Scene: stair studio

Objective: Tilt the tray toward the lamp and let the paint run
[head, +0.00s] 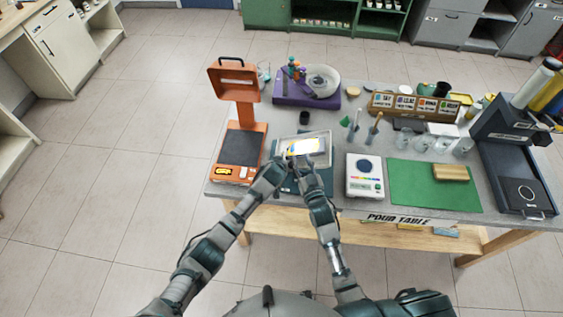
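A small pale tray (291,151) lies level, as far as I can tell, near the front of the pour table, with a bright white and yellow patch (302,146) that looks like paint. An orange stand with a raised hood (232,80) and a dark plate, likely the lamp, is to the left of the tray. My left gripper (283,162) and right gripper (304,164) are both at the tray's near edge, close together. Their fingers are too small and partly hidden to show whether they grip it.
A white scale (364,178) stands close on the right, then a green mat (425,186) with a sponge-like block (451,173). Brushes, a purple mixer (305,92) and a dark cup (304,118) are behind. The grey table (330,197) has little free room.

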